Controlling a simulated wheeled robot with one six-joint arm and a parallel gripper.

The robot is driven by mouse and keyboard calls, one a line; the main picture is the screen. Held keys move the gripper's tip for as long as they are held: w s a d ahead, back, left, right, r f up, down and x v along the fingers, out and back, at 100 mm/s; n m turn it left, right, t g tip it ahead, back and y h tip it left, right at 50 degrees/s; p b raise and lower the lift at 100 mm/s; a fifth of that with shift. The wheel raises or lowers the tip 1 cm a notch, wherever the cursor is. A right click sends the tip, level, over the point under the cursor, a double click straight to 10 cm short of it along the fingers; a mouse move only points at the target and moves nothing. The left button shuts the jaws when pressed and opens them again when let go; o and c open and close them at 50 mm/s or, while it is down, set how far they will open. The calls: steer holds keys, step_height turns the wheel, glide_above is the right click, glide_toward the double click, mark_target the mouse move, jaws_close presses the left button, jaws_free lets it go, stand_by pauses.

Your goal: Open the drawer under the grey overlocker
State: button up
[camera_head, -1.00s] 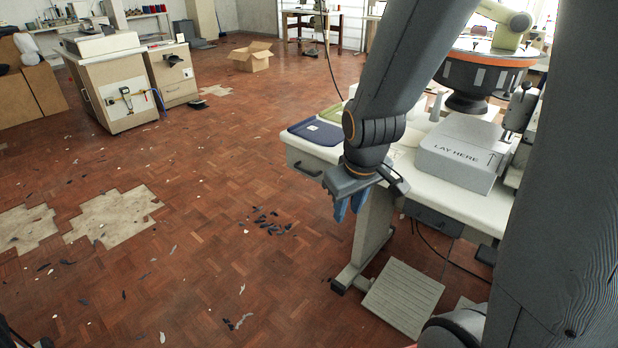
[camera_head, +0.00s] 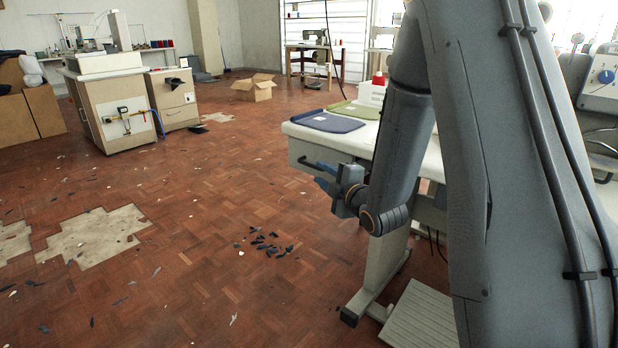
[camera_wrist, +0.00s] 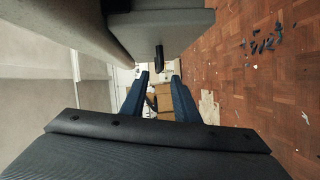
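A white-topped table (camera_head: 400,158) has a pale drawer front (camera_head: 300,150) at its left end, with a dark bar handle (camera_head: 316,164). The drawer looks shut. My gripper (camera_head: 322,178) is beside this handle, with its blue fingers pointing left. In the wrist view my gripper (camera_wrist: 160,88) is open, its two fingers apart with nothing between them. The dark handle (camera_wrist: 158,57) shows just above the gap there; I cannot tell whether a finger touches it. My arm hides most of the table's right side, and no overlocker is clearly visible on it now.
A pedal plate (camera_head: 425,318) is on the floor below. Dark scraps (camera_head: 265,245) lie on open parquet to the left. A cardboard box (camera_head: 253,88) stands farther back.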

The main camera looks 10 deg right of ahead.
mark_target(313, 167)
steer(key=shift+w+a+f, duration=0.1)
steer(key=shift+w, duration=0.35)
steer(key=shift+b+x, duration=0.85)
steer(key=shift+x, duration=2.65)
jaws_close()
